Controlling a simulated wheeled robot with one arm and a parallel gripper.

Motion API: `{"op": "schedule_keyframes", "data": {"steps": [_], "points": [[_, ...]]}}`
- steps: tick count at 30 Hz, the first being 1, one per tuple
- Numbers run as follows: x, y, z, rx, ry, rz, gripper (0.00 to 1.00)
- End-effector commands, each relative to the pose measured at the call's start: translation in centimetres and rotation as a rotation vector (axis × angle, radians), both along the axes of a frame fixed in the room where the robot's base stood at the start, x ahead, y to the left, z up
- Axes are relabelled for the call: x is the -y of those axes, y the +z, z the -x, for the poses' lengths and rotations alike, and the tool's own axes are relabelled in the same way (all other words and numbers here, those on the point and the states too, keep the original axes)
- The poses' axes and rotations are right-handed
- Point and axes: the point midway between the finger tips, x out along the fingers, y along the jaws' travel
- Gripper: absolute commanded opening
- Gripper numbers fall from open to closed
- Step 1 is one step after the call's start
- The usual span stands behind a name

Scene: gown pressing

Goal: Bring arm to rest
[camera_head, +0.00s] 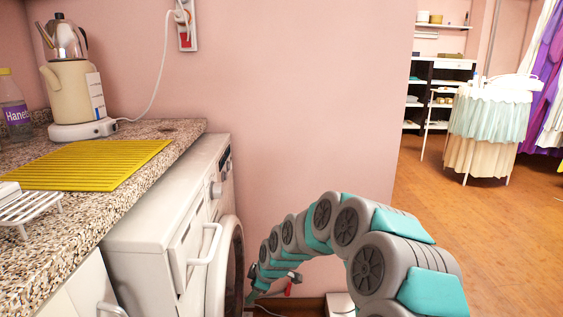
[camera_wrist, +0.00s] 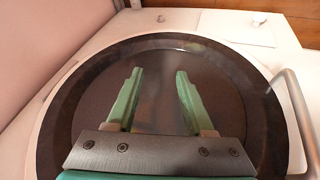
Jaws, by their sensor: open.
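My gripper (camera_wrist: 159,72) is open and empty in the wrist view, its two green fingers spread apart. It faces the round dark door (camera_wrist: 225,70) of the white washing machine (camera_head: 165,232). I cannot tell how far the fingertips are from the door. In the head view my grey and teal arm (camera_head: 322,232) reaches from the lower right towards the front of the machine. Its far end is low beside the door, and the gripper is hard to make out there.
A bar handle (camera_wrist: 295,120) stands out right of the door. The granite counter (camera_head: 75,212) holds a yellow mat (camera_head: 95,165), a white rack (camera_head: 30,208) and a kettle (camera_head: 72,95). A pink wall (camera_head: 300,110) stands behind my arm. Wooden floor (camera_head: 500,235) is open at right.

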Motion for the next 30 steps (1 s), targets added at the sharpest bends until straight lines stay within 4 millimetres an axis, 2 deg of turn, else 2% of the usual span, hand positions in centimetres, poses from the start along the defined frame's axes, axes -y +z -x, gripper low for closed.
{"op": "schedule_keyframes", "data": {"steps": [1,6,15,21,30], "points": [[0.7,1.6,1.3,-0.026,-0.029,-0.007,0.53],[3.4,5.2,6.5,-0.144,-0.153,-0.017,0.53],[9.5,9.9,16.7,-0.333,-0.427,0.022,0.53],[14.1,11.8,24.0,-0.441,-0.657,0.067,0.53],[20.3,13.2,36.0,-0.586,-1.070,0.142,0.53]]}}
